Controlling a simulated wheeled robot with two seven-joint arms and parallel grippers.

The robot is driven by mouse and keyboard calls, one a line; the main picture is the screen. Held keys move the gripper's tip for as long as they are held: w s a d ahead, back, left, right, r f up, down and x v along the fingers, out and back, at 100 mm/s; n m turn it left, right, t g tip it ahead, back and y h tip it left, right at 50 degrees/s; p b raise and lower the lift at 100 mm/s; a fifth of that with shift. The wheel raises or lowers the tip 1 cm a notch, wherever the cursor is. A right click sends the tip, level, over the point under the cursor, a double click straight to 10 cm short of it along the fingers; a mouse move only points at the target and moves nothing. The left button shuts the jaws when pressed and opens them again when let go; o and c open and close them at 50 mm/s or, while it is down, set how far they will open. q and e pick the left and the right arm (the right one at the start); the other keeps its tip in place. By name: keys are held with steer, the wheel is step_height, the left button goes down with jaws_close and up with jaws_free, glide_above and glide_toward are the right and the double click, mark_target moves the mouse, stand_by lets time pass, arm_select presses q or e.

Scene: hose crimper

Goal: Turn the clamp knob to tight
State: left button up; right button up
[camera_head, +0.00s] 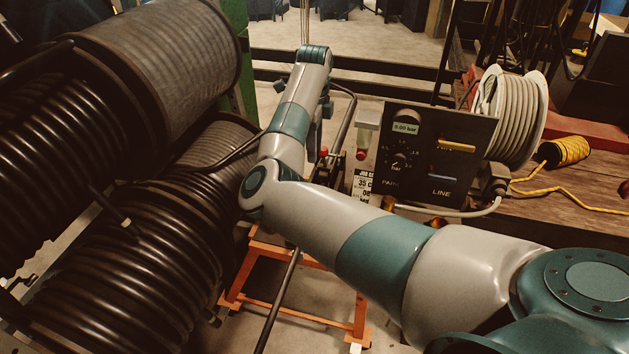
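My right arm reaches in from the lower right and bends back at the elbow. Its wrist is beyond the middle, and the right gripper (320,112) is mostly hidden behind my forearm, so its fingers cannot be made out. A black control panel (465,160) stands right of it, with a display reading 0.00 bar and a round dial knob (398,161) with scale marks. Small red knobs show left of the panel, one (323,153) by the metal frame and one (360,155) below a pale fitting. I cannot tell which is the clamp knob. My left gripper is out of view.
Large black hose reels (120,230) fill the left side. A pale hose coil (512,115) and yellow cord (567,151) sit on the wooden bench. An orange stand (290,306) is below my arm.

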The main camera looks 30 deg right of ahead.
step_height(320, 180, down, 13)
steer(key=p, duration=0.3)
steer(key=shift+f+p, duration=0.2)
steer(key=shift+p, duration=0.15)
jaws_close()
